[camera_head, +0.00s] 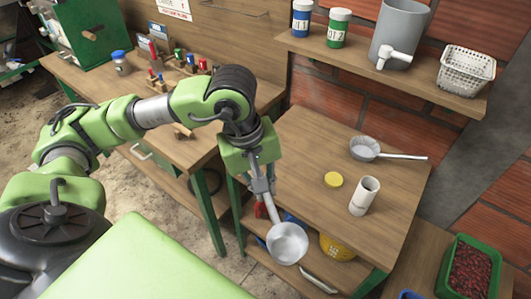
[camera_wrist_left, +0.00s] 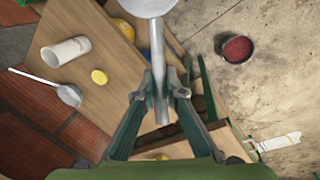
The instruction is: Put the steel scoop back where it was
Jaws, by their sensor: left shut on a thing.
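A steel scoop (camera_head: 287,243) with a round bowl hangs from my left gripper (camera_head: 261,186), its bowl pointing down and to the right. My left gripper is shut on its handle, near the front left edge of the wooden table (camera_head: 300,150). In the left wrist view the handle runs between the fingers (camera_wrist_left: 159,88) and the bowl (camera_wrist_left: 148,7) is cut off at the top edge. My right gripper is in neither view.
On the table are a long-handled metal pan or strainer (camera_head: 365,148), a yellow disc (camera_head: 333,180) and a white cup (camera_head: 364,196). A shelf (camera_head: 380,74) behind holds jars, a grey tank and a basket. A green crate (camera_head: 468,268) stands at right.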

